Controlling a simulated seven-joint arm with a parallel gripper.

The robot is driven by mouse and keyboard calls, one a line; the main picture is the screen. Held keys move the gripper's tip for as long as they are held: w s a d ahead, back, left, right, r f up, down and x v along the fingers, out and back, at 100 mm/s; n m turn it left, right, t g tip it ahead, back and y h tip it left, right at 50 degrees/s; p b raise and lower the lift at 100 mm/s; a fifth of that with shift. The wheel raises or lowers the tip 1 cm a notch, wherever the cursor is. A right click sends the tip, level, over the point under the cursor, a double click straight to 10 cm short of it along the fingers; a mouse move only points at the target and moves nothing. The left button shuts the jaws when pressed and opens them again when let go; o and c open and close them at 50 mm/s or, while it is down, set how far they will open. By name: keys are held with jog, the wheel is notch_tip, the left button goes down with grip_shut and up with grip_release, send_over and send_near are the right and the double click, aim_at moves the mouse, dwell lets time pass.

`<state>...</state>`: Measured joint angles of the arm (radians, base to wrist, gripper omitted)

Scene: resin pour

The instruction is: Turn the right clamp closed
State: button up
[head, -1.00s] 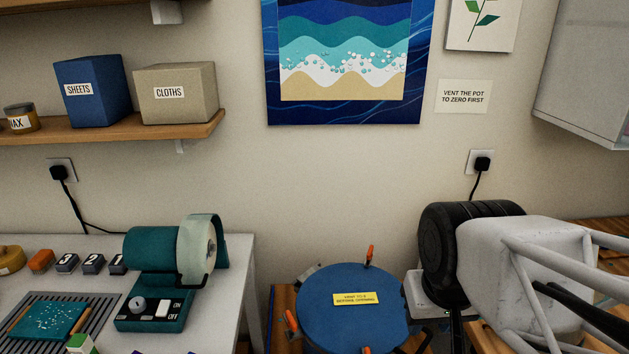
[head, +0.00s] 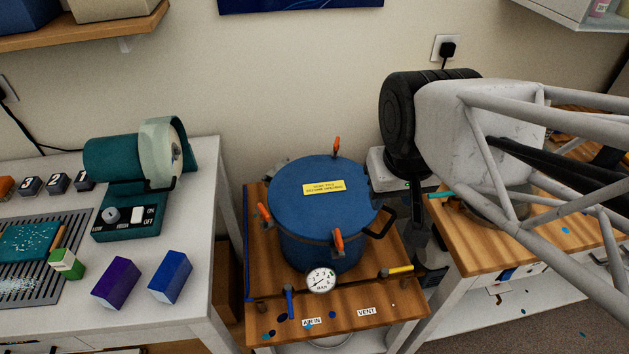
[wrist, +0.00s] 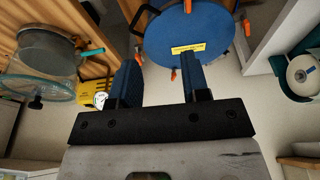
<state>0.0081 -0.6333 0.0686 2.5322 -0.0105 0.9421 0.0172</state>
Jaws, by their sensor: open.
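The blue pressure pot (head: 320,215) stands on a small wooden stand with its lid on. Three orange clamps show at its rim: a left one (head: 264,212), a back one (head: 336,147), and one at front right (head: 338,240), which best fits the right clamp. Its handle stands roughly upright; how tight it is I cannot tell. In the wrist view, the pot lid (wrist: 160,42) lies beyond my gripper (wrist: 160,72), whose two blue-padded fingers are apart and empty. In the head view, my gripper is right of the pot, apart from the clamps, its fingertips hard to make out.
A pressure gauge (head: 321,279), a blue lever (head: 289,301) and a yellow lever (head: 397,271) sit at the stand's front. A black pot handle (head: 380,222) juts out at right. A wooden bench (head: 500,258) stands right, a white table (head: 200,260) left.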

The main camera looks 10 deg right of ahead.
jog(key=o, duration=0.5)
jog(key=shift+w, duration=0.15)
jog(key=shift+o, duration=0.8)
jog(key=shift+w+d+m, duration=0.1)
jog(key=shift+w+m, duration=0.2)
jog(key=w+d+f+m+g+y, duration=0.1)
jog(key=w+d+f+m, duration=0.3)
jog(key=w+d+m, duration=0.4)
jog(key=w+d+f+m+g+y, duration=0.1)
jog(key=w+d+f+m+y, duration=0.2)
jog(key=w, duration=1.3)
jog(key=d+f+m, duration=0.2)
jog(key=d+m, duration=0.3)
jog(key=m, duration=0.1)
jog(key=shift+d+f+g+y, duration=0.2)
jog(key=shift+d+g+y, duration=0.1)
jog(key=shift+y, duration=0.1)
jog(key=shift+a+f, duration=0.1)
jog(key=shift+f, duration=0.05)
jog(key=shift+x, duration=5.85)
